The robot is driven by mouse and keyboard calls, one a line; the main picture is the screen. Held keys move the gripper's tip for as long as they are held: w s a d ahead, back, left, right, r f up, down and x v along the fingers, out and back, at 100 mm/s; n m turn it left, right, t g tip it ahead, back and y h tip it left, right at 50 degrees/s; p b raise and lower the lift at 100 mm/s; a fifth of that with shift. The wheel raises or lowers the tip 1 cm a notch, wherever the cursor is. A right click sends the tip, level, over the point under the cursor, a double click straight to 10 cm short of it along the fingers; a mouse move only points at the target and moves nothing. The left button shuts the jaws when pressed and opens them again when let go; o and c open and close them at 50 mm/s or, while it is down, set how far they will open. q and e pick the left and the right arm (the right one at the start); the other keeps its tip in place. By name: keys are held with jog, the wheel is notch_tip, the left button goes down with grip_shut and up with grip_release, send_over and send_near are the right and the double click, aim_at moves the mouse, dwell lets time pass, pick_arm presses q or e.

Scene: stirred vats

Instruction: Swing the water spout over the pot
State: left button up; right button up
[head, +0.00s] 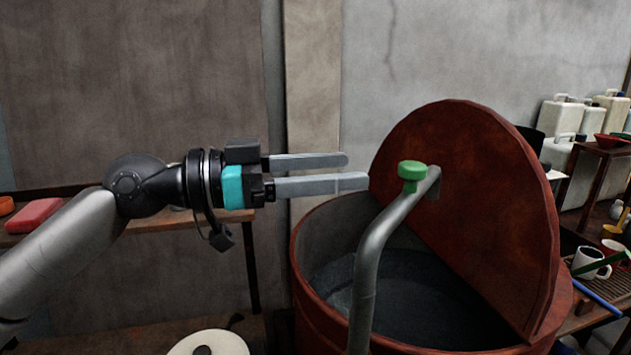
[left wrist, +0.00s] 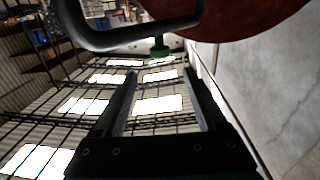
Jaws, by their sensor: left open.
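The water spout (head: 369,255) is a bent grey pipe with a green knob (head: 411,172) on top. It rises in front of the pot (head: 312,262), a round rust-red vat with dark contents. In the head view the spout's end overlaps the pot's raised lid (head: 490,205); its depth over the opening is hard to tell. My left gripper (head: 355,172) is open and empty, its fingers pointing right, just left of the spout. In the left wrist view the spout (left wrist: 110,38) and green knob (left wrist: 158,47) lie beyond the fingertips (left wrist: 160,76). My right gripper is out of view.
A wooden shelf (head: 150,219) with a red block (head: 35,215) stands at the left. White canisters (head: 558,115) and a table with a white mug (head: 590,262) are at the right. A pale round object (head: 208,343) sits below. The wall behind is bare.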

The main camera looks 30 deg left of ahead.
pick_arm(q)
jog(key=shift+b+v, duration=0.35)
jog(key=shift+v, duration=0.6)
